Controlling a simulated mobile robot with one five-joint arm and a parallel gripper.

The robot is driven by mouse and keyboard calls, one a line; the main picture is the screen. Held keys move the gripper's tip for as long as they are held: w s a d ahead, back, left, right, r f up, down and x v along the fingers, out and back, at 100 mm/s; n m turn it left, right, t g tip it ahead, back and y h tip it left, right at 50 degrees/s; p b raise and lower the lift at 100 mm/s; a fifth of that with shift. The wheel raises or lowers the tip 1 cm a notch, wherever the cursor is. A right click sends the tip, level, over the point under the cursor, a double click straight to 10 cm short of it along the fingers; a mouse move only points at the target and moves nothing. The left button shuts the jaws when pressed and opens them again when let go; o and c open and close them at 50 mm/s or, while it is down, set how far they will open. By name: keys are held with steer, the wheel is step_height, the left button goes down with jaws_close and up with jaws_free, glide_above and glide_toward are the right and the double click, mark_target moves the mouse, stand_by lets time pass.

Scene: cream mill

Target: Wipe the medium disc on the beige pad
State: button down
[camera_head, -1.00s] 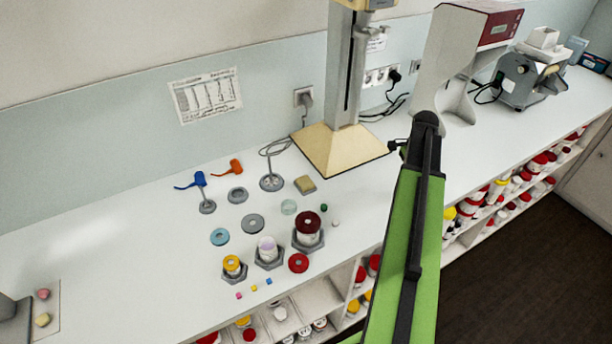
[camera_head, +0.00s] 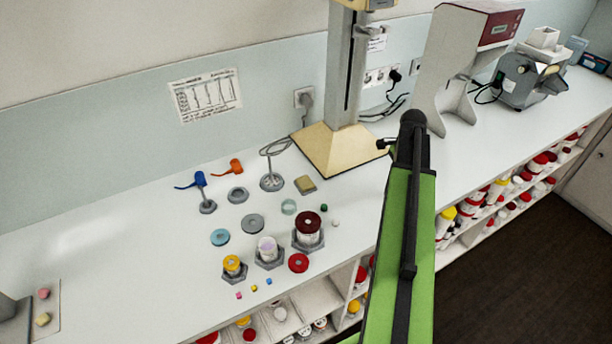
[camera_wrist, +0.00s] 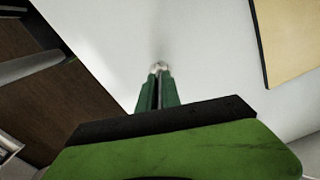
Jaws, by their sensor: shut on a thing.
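My gripper (camera_wrist: 158,72) shows in the wrist view with its green fingers shut on a small pale, silvery thing (camera_wrist: 158,66) at the tips, over the white counter. Most of this thing is hidden, so I cannot tell whether it is the medium disc. In the head view my arm covers the gripper. The small beige pad (camera_head: 305,185) lies on the counter left of the arm, apart from it. Grey discs lie nearby: a ring-like one (camera_head: 238,195) and a wider one (camera_head: 253,224). I cannot tell which disc is medium.
A stand with a cream base (camera_head: 345,150) is close left of my arm; its edge shows in the wrist view (camera_wrist: 290,40). Jars in hexagonal holders (camera_head: 308,243), a red ring (camera_head: 298,263) and a blue ring (camera_head: 220,237) crowd the counter. The far-left counter is mostly clear.

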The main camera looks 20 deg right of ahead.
steer(key=shift+w+a, duration=2.9)
steer(key=shift+a, duration=1.35)
steer(key=shift+w+a, duration=2.9)
steer(key=shift+a, duration=1.35)
steer(key=shift+w+a, duration=2.9)
steer(key=shift+a, duration=1.35)
